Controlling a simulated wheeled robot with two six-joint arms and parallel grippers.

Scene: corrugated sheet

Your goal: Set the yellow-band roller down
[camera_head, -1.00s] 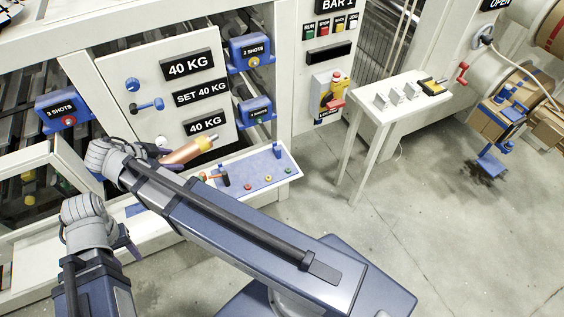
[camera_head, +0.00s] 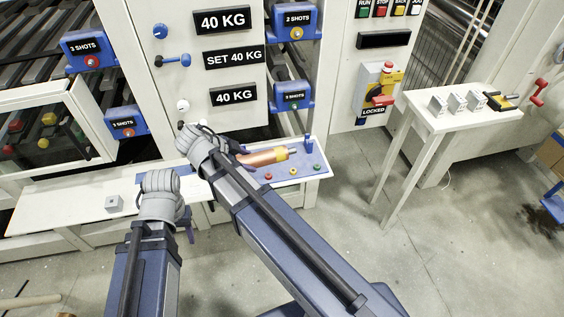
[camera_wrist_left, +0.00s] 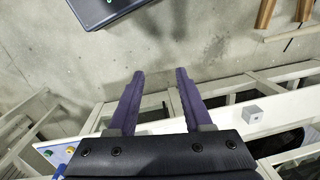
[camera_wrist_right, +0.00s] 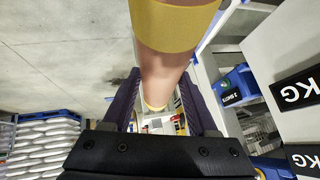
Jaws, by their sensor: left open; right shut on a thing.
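The copper-coloured roller with yellow bands (camera_head: 262,158) lies across the blue-topped tray (camera_head: 322,172) in the head view. Whether it touches the tray I cannot tell. My right gripper (camera_head: 236,160) is shut on it, its fingers mostly hidden behind my wrist. In the right wrist view the roller (camera_wrist_right: 165,70) runs between the two dark fingers, with a broad yellow band near the camera and another yellow part at the far end. My left gripper (camera_wrist_left: 160,74) is open and empty over the floor side of the white ledge; its purple fingers (camera_head: 189,224) show in the head view.
Coloured buttons (camera_head: 293,171) and a blue post (camera_head: 309,142) are on the tray. A small grey block (camera_head: 114,203) sits on the white ledge (camera_head: 60,211). The machine panel (camera_head: 190,80) rises behind. A white side table (camera_head: 445,118) holds grey blocks at right.

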